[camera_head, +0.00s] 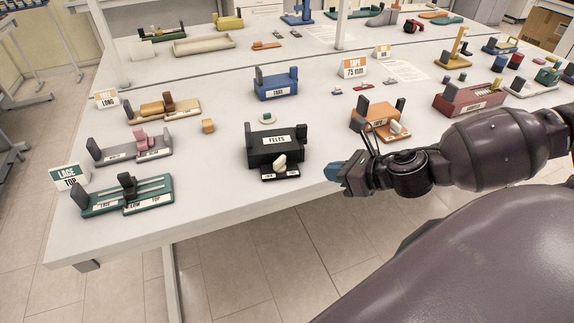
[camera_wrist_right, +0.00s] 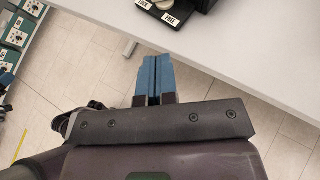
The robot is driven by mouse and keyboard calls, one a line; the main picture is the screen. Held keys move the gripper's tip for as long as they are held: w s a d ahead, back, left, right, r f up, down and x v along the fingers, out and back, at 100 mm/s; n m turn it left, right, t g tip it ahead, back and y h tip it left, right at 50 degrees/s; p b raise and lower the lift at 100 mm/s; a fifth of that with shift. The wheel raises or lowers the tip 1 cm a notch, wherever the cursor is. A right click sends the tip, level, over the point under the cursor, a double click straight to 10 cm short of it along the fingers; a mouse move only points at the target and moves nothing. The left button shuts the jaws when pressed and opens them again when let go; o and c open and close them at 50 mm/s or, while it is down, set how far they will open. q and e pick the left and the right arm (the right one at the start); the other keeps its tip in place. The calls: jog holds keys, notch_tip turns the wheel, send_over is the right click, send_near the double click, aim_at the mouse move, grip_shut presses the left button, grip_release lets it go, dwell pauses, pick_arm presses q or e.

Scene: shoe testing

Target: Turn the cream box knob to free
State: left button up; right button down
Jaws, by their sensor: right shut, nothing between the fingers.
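A black box (camera_head: 290,147) labelled FELTS stands near the table's front edge. A cream knob (camera_head: 280,163) sits on the low plate at its front, above two small white labels. In the right wrist view the cream knob (camera_wrist_right: 165,4) is cut by the top edge; the labels read LOCK and FREE. Which label it points at I cannot tell. My right gripper (camera_head: 333,172) has blue fingertips, which are together and empty, right of the knob and apart from it. The fingers (camera_wrist_right: 155,78) also show in the right wrist view, short of the table edge. My left gripper is not in view.
An orange fixture (camera_head: 372,122) with another cream knob stands right of the black box. A green LACE TOP fixture (camera_head: 150,197) is at left. A blue fixture (camera_head: 275,86) stands behind. Bare white table (camera_head: 215,185) lies left of the black box.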

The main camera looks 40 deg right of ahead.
jog(key=w, duration=0.1)
jog(key=b, duration=0.2)
send_near(279, 165)
jog(key=x, duration=0.5)
jog(key=shift+s+f, duration=0.1)
jog(key=shift+f, duration=0.4)
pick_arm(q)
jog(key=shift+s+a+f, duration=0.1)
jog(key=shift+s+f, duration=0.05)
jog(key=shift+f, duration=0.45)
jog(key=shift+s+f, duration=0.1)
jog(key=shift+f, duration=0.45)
pick_arm(e)
jog(key=shift+w+a, duration=0.3)
jog(key=shift+w, duration=0.65)
